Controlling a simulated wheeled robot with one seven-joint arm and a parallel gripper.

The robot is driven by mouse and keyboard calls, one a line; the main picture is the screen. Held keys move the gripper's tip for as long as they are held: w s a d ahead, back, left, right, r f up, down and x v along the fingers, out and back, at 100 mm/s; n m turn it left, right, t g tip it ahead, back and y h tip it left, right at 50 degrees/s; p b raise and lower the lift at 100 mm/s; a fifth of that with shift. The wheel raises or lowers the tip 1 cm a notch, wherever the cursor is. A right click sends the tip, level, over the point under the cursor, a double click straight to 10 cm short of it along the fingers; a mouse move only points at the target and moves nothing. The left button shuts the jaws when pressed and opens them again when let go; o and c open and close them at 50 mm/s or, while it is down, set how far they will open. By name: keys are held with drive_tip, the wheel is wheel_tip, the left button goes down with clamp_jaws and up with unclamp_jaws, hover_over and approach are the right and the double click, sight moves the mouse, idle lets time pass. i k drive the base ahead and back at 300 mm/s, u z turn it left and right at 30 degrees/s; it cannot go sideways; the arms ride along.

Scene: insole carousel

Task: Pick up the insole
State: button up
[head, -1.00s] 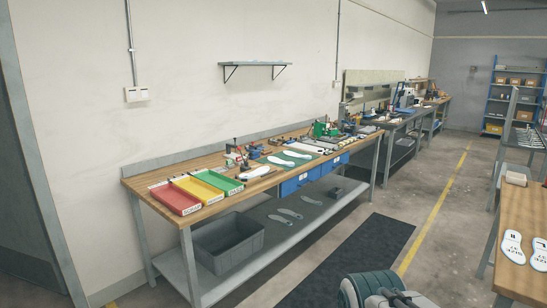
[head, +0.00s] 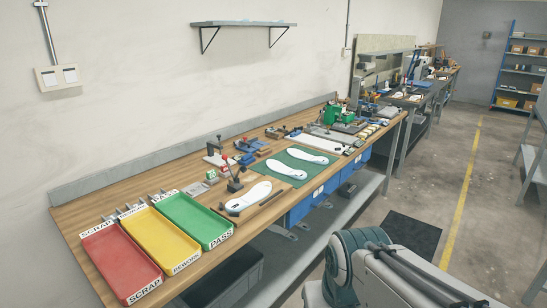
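Three white insoles lie on the long wooden workbench in the head view. One insole (head: 248,196) lies on a wooden board in front of a small clamp, just right of the trays. Two more, a nearer insole (head: 286,169) and a farther insole (head: 308,157), lie side by side on a green mat (head: 297,180). All three look flat and apart from each other. My arm shows at the bottom right, beyond the bench's front edge. My gripper is not in the frame.
Red (head: 119,262), yellow (head: 160,240) and green (head: 196,220) trays, marked SCRAP, REWORK and PASS, stand at the bench's left end and look empty. Clamps (head: 235,184) and a green machine (head: 338,113) stand behind the insoles. A grey bin (head: 225,280) sits below.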

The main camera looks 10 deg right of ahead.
sight(278, 166)
drive_tip(key=i, duration=0.35)
drive_tip(key=z, duration=1.3)
drive_tip(key=i, duration=2.5)
drive_tip(key=u, duration=2.5)
drive_tip(key=i, duration=0.5)
drive_tip(key=u, duration=0.25)
